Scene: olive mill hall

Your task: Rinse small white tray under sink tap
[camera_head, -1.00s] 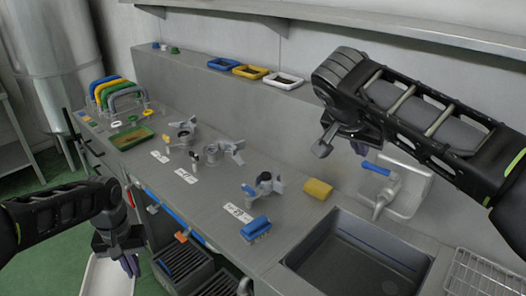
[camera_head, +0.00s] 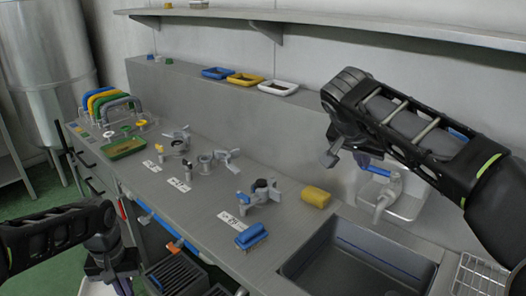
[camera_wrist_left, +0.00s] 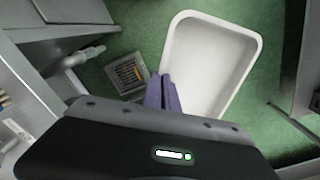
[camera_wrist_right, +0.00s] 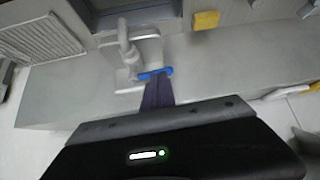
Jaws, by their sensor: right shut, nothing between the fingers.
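A white tray (camera_wrist_left: 208,65) with a raised rim hangs over the green floor in the left wrist view. My left gripper (camera_wrist_left: 165,85) has its purple fingers together at the tray's near left edge and appears to hold its rim. In the head view this gripper (camera_head: 122,286) is at the bottom left, mostly cut off. The sink tap (camera_head: 382,199) has a blue lever (camera_head: 375,171) and stands behind the dark sink basin (camera_head: 350,262). My right gripper (camera_head: 362,159) is shut and empty, its fingertips close to the lever; contact is unclear. The lever also shows in the right wrist view (camera_wrist_right: 155,74).
A yellow sponge (camera_head: 316,197) and a blue brush (camera_head: 251,236) lie left of the basin. Metal fittings (camera_head: 262,190) stand along the counter. Blue, yellow and white small trays (camera_head: 279,84) sit on the back ledge. A wire rack (camera_head: 472,275) is right of the sink.

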